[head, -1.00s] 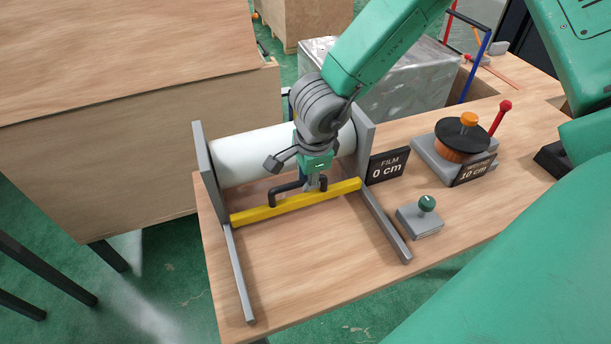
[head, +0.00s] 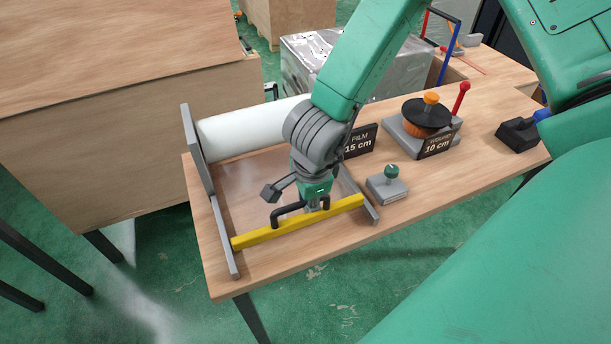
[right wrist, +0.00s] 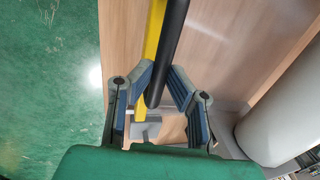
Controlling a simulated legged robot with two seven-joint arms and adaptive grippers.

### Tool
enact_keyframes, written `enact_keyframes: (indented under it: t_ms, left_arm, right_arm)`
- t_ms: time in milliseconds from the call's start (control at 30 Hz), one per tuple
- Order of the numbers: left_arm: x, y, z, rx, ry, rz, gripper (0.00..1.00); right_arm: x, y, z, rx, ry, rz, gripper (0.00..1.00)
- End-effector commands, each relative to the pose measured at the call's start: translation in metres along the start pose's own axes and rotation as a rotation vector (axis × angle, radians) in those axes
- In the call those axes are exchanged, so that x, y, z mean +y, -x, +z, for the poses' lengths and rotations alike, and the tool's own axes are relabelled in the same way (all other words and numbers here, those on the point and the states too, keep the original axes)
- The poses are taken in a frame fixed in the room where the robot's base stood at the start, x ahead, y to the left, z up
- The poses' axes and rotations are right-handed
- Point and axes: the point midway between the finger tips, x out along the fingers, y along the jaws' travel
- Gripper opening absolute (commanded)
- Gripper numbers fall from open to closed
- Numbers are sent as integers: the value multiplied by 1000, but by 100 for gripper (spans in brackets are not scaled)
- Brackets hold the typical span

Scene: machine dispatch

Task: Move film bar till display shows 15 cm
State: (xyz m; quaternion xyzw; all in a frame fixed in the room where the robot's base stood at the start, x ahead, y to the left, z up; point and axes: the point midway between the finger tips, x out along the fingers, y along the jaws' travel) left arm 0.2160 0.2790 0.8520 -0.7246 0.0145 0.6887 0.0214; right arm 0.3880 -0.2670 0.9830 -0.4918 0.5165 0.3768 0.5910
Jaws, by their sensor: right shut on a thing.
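The yellow film bar (head: 260,236) lies across the front ends of two grey rails, well forward of the white film roll (head: 250,127). Clear film stretches between roll and bar. My right gripper (head: 316,204) is shut on the bar's black handle (head: 284,209). In the right wrist view, the fingers (right wrist: 157,98) close around the black handle (right wrist: 172,40), with the yellow bar (right wrist: 152,35) beside it. The film display (head: 359,142) reads 15 cm; my arm partly covers its left edge. My left gripper is not in view.
A grey block with a green knob (head: 388,183) sits right of the rails. Behind it are an orange spool device (head: 425,117) and a second display (head: 438,145) reading 10 cm. A wrapped box (head: 300,62) stands behind the table.

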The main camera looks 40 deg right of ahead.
Motion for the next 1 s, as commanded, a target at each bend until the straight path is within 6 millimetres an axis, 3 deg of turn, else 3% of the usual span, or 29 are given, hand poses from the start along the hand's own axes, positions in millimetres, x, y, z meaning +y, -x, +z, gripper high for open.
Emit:
enact_keyframes:
  t_ms: [33, 300, 333, 367, 400, 767, 1000]
  left_arm:
    - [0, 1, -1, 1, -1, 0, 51]
    - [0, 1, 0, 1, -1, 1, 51]
    - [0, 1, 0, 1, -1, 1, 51]
    - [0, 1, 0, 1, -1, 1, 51]
    - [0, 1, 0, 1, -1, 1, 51]
    - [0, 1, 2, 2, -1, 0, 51]
    - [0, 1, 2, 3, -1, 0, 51]
  right_arm:
    - [-4, 6, 9, -30, 7, -11, 0]
    - [-3, 6, 8, -30, 6, -13, 0]
    - [-3, 6, 8, -29, 6, -14, 21]
    - [-3, 6, 8, -29, 6, -13, 31]
    - [-3, 6, 7, -27, 6, -13, 34]
    - [-2, 6, 2, -24, 2, -6, 34]
    - [-2, 45, 3, -25, 4, -12, 34]
